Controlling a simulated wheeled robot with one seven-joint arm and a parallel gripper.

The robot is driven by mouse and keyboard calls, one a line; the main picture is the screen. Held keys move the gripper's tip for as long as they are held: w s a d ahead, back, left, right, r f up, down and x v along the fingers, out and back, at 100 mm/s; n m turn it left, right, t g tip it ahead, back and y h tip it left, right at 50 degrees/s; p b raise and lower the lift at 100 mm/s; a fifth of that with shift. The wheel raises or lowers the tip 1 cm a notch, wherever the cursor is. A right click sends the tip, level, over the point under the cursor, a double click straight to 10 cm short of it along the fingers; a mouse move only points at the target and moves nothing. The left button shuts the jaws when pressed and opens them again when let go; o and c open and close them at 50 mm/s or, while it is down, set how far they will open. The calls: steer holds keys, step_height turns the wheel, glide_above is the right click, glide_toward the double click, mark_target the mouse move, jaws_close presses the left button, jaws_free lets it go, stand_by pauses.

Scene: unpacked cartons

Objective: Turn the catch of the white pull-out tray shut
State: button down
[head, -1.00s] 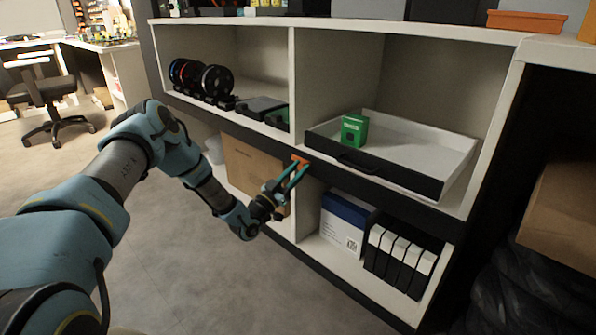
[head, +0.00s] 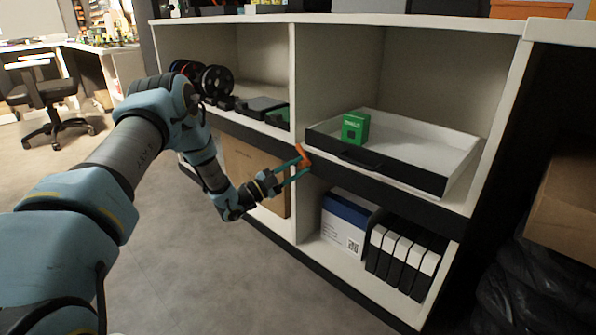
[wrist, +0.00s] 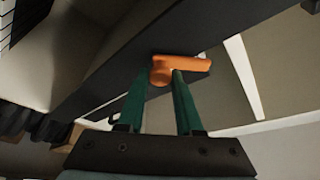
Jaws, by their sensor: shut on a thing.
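The white pull-out tray (head: 415,135) has a black front with a dark handle (head: 359,160) and sits in the upper right bay of the shelf. A green box (head: 355,128) stands in it. The orange catch (head: 303,154) is on the dark rail at the tray's left; in the wrist view the catch (wrist: 181,68) has a round hub and an arm pointing right. My gripper (head: 299,169) is at the catch, its green fingers on either side of the hub. It is shut on the catch; the fingertips (wrist: 164,80) partly hide the hub's lower side.
Black spools (head: 215,82) and dark cases stand in the upper left bay. Below are a cardboard panel (head: 243,170), a blue-and-white box (head: 345,222) and several black-and-white binders (head: 398,262). Open floor (head: 175,270) lies in front of the shelf.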

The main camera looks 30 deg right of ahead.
steer(key=m+y, duration=0.1)
steer(key=m, duration=0.1)
steer(key=m+g, duration=0.1)
steer(key=m, duration=0.2)
steer(key=shift+y+b, duration=0.3)
steer(key=shift+y, duration=0.1)
steer(key=m, duration=0.2)
steer(key=m+y, duration=0.1)
steer(key=m, duration=0.1)
steer(key=shift+w+g+y, duration=0.1)
steer(key=shift+g+y, duration=0.2)
steer(key=shift+g, duration=0.1)
steer(key=shift+a+m, duration=0.1)
steer(key=shift+m, duration=0.4)
steer(key=c, duration=0.6)
jaws_free()
steer(key=shift+r, duration=0.1)
steer(key=w+a+p, duration=0.1)
steer(key=a, duration=0.9)
steer(key=shift+w+a+p, duration=0.25)
steer(key=shift+a+p, duration=0.05)
steer(key=shift+p, duration=0.05)
